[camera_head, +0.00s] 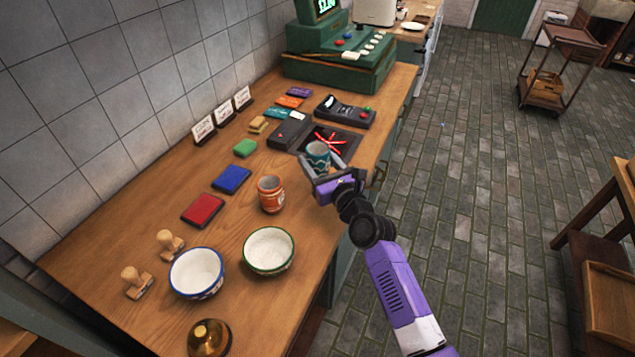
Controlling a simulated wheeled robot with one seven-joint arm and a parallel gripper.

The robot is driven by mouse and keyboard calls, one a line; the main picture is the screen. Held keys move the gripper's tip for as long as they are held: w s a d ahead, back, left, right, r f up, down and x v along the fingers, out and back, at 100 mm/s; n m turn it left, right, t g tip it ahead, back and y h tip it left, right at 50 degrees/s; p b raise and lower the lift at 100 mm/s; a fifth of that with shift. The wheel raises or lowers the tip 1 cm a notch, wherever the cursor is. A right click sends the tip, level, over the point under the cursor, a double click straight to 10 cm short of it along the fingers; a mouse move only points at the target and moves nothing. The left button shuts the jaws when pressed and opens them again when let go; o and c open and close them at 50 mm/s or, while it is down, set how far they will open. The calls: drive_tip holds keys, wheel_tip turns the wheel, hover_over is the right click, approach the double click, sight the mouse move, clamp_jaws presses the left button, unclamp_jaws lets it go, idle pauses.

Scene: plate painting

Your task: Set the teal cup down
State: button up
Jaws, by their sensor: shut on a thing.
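The teal cup (318,153) is upright between the fingers of my gripper (322,168), at the front edge of a black mat with a red cross (345,152). My gripper is shut on the cup, reaching in from the right over the counter's front edge. The cup's lower part is partly hidden by the gripper. I cannot tell whether its base touches the surface.
An orange cup (271,194) stands to the left on the wooden counter (240,213). Two bowls, a blue-rimmed one (196,272) and a green-rimmed one (268,251), stand nearer. Card readers (345,111) and a green cash register (340,62) are farther back.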

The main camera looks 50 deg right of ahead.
sight(318, 174)
drive_tip(key=shift+f+b, duration=1.6)
drive_tip(key=shift+f, duration=0.8)
drive_tip(key=shift+f, duration=0.15)
drive_tip(key=o, duration=1.6)
drive_tip(key=shift+s, duration=0.1)
drive_tip(key=b+v, duration=0.1)
drive_tip(key=v, duration=1)
drive_tip(key=shift+s+a, duration=0.1)
drive_tip(key=shift+s, duration=0.25)
